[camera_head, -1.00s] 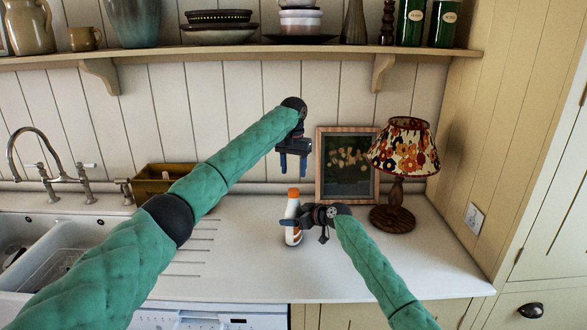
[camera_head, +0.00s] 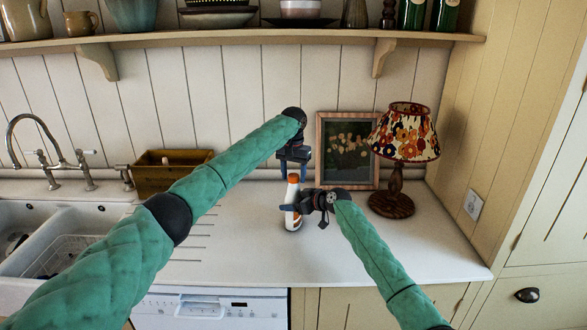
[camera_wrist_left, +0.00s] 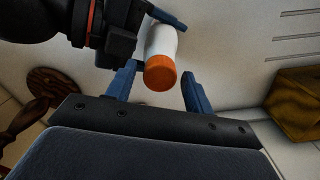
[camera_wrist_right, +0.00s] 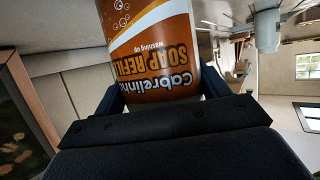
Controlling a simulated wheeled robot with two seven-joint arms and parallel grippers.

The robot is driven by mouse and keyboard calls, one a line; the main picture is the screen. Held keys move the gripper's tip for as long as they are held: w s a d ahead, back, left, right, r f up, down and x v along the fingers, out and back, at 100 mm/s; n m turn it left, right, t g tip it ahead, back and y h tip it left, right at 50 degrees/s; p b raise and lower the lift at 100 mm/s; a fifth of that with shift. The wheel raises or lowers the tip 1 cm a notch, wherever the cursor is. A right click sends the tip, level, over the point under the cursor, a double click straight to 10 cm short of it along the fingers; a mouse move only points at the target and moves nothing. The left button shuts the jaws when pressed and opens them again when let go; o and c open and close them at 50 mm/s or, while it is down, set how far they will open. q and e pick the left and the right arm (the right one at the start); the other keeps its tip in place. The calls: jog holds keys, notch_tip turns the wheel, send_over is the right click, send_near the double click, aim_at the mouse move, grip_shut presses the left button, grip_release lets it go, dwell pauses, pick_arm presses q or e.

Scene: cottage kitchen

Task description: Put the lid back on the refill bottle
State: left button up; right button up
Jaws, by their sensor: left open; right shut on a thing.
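The refill bottle (camera_head: 294,222) stands upright on the white worktop, white with an orange and brown label. Its orange lid (camera_head: 293,179) sits on top; whether it is screwed down or loose I cannot tell. My right gripper (camera_head: 287,208) is shut around the bottle's body from the right; the label fills the right wrist view (camera_wrist_right: 155,60). My left gripper (camera_head: 293,177) is open and points down just above the lid. In the left wrist view, the lid (camera_wrist_left: 160,75) lies between the two blue fingers, with gaps on both sides.
A framed picture (camera_head: 346,150) leans on the wall behind, and a lamp (camera_head: 404,135) with a floral shade stands to the right. A wooden box (camera_head: 165,178) and a sink (camera_head: 60,235) are at left. A shelf (camera_head: 250,42) runs above.

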pick_arm(q)
jog(key=shift+f, duration=0.1)
jog(key=c, duration=1)
jog(key=o, duration=1.2)
jog(key=shift+c, duration=0.2)
notch_tip(320, 180, up, 12)
jog(key=shift+w, duration=0.15)
jog(key=shift+a, duration=0.1)
pick_arm(e)
jog(key=o, duration=2)
jog(key=shift+c, duration=0.2)
